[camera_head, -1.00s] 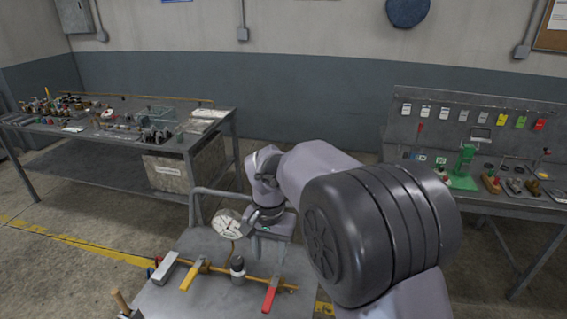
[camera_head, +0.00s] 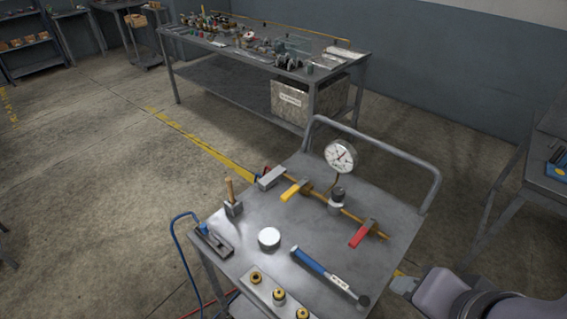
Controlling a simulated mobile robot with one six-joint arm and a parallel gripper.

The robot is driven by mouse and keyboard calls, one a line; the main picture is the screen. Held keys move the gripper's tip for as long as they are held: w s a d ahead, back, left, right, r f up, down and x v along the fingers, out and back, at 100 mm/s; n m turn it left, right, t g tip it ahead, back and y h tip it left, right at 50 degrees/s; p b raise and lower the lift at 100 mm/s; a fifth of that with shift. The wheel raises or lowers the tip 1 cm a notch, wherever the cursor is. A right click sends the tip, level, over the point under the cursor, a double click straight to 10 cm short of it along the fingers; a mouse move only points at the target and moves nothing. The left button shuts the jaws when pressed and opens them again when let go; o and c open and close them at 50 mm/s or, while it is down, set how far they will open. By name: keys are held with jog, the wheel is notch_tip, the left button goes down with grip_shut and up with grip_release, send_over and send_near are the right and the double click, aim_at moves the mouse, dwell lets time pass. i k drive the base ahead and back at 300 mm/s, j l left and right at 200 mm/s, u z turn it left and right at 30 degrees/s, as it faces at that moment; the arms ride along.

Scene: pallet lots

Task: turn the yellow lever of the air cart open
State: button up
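The air cart (camera_head: 310,240) is a grey metal-topped trolley in the middle of the view. A brass pipe runs along its far side. The yellow lever (camera_head: 293,191) sits near the pipe's left end and lies crosswise to the pipe. A red lever (camera_head: 363,234) near the right end also lies crosswise. A round white gauge (camera_head: 340,156) stands above the pipe between them; its reading is too small to tell. What looks like my gripper (camera_head: 402,286) is at the bottom right, beside the cart's right front corner and apart from both levers. Its finger opening cannot be made out.
A blue-handled tool (camera_head: 325,275), a white disc (camera_head: 269,238), brass fittings (camera_head: 279,296) and a wooden-handled block (camera_head: 233,205) lie on the cart. A grey rail (camera_head: 400,152) rises at its far edge. A workbench (camera_head: 270,85) stands behind; open floor lies left.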

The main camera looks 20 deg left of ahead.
aim_at(288, 194)
jog(key=u, duration=0.95)
jog(key=j, duration=0.85)
jog(key=i+j, duration=0.25)
jog(key=i, duration=0.15)
jog(key=i+j, duration=0.3)
jog(key=i+l+z, duration=0.05)
